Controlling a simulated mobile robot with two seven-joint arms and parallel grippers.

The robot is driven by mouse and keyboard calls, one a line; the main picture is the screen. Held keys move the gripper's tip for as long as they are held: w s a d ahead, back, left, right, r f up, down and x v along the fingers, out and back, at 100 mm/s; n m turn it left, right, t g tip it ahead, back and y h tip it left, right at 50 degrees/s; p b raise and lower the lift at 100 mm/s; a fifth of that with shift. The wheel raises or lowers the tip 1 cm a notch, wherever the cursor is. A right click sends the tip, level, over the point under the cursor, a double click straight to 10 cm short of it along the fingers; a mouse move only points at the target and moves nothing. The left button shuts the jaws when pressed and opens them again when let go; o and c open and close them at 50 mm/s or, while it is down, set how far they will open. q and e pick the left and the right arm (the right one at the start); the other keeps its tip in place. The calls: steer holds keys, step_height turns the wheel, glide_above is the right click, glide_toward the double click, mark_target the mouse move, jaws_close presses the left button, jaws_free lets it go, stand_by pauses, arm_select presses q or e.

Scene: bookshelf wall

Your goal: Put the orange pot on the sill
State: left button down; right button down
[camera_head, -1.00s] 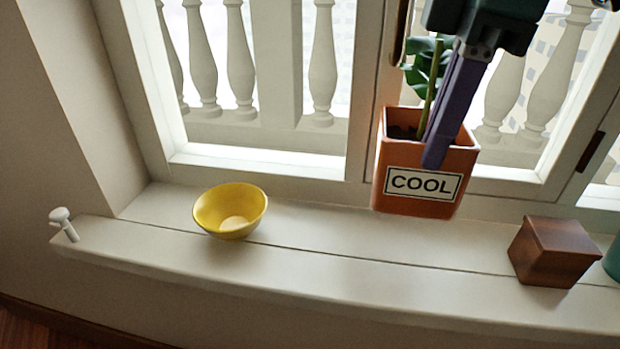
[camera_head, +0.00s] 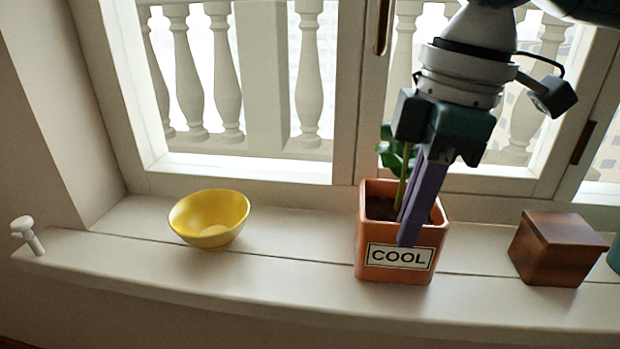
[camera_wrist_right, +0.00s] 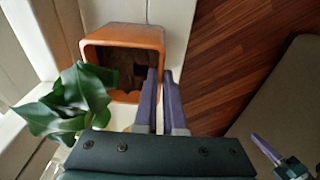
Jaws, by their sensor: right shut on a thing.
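The orange pot (camera_head: 372,245) is square, carries a COOL label and holds soil and a green plant. It is upright over the window sill (camera_head: 290,262), between the yellow bowl and the wooden box. No clear gap shows under it, but I cannot tell whether its base touches the sill. My right gripper (camera_head: 408,228) comes from above and is shut on the pot's near wall, one finger outside. The pot (camera_wrist_right: 125,35) and plant leaves (camera_wrist_right: 65,105) also show in the right wrist view. My left gripper (camera_wrist_right: 275,155) shows small at that view's lower right; its opening is unclear.
The yellow bowl (camera_head: 210,218) stands on the sill to the left of the pot. The brown wooden box (camera_head: 555,248) stands to the right, with a teal thing (camera_head: 614,255) at the picture's edge. Window frames and a balustrade rise behind. The sill between bowl and pot is clear.

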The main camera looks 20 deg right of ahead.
steer(key=c, duration=1)
jaws_free()
steer(key=shift+f, duration=0.1)
step_height(320, 180, up, 12)
steer(key=d+p, duration=0.1)
steer(key=p, duration=0.5)
steer(key=s+a+f+m+t+y, duration=0.2)
steer(key=s+a+f, duration=0.4)
steer(key=a+f, duration=0.5)
steer(key=s+d+f+m+h, duration=0.3)
steer(key=s+d+m, duration=0.4)
steer(key=s, duration=0.3)
steer(key=shift+m+t, duration=0.4)
steer(key=shift+f, duration=0.1)
